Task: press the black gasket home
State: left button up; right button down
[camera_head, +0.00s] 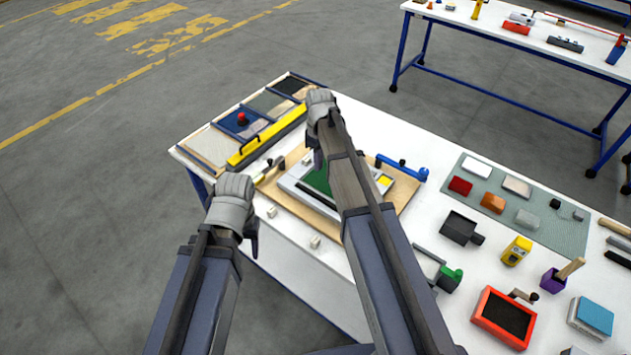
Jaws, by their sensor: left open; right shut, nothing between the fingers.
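A light grey panel (293,181) with a green middle (318,180) lies on a wooden board (272,192) on the white table. A thin dark line, perhaps the black gasket, shows along the panel's near left side; its seating cannot be told. My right gripper (317,158) is over the panel with its fingers pointing down, shut and empty. Its arm hides the panel's middle right; whether the fingers touch cannot be told. My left gripper (250,236) is open and empty at the table's left front edge, left of the board.
A yellow bar (268,136) and a tray with a red knob (242,118) lie behind left. A blue clamp (402,168) is right of the panel. Small pale blocks (315,241) sit in front. A grey mat (540,225) with coloured blocks and a red tray (503,318) are at right.

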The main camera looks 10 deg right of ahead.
jog(key=shift+s+r, duration=0.1)
dwell(0.3)
jog(key=b, duration=1.4)
send_near(318, 197)
notch_tip(318, 197, down, 7)
jog(key=shift+d, duration=0.1)
